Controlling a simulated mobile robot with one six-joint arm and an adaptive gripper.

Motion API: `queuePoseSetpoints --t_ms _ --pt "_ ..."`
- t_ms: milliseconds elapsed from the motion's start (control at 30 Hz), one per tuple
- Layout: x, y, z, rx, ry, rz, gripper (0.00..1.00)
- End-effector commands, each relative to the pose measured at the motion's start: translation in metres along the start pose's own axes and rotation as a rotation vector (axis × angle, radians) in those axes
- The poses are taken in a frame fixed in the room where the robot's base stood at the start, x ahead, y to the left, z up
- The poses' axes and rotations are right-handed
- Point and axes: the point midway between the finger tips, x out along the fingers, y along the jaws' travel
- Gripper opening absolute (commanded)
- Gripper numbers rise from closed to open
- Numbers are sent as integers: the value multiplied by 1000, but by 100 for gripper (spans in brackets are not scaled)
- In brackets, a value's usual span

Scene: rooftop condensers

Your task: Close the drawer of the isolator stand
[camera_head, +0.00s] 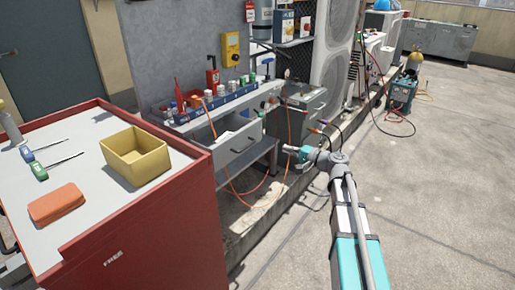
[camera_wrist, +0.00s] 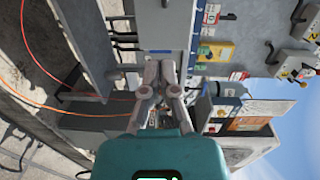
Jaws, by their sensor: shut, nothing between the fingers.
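The isolator stand (camera_head: 268,95) is a grey metal bench against the wall. Its drawer (camera_head: 238,148) is pulled out towards the red cabinet's side, with the inside showing and a pale sheet in it. The drawer front has a dark handle. My gripper (camera_head: 290,149) is shut and empty, to the right of the drawer front and apart from it. In the wrist view, which is turned on its side, the closed fingers (camera_wrist: 159,66) point at the stand area. A grey panel (camera_wrist: 62,45) at left there may be the drawer; I cannot tell for sure.
A red cabinet (camera_head: 185,235) stands at the left with a yellow bin (camera_head: 136,156) on top. Orange hoses (camera_head: 226,180) hang near the drawer. The concrete floor (camera_head: 440,180) at right is clear.

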Motion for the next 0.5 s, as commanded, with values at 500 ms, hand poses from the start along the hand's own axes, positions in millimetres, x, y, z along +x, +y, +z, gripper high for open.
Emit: queuePoseSetpoints --t_ms 500 --pt "0 4 -12 29 25 -54 0"
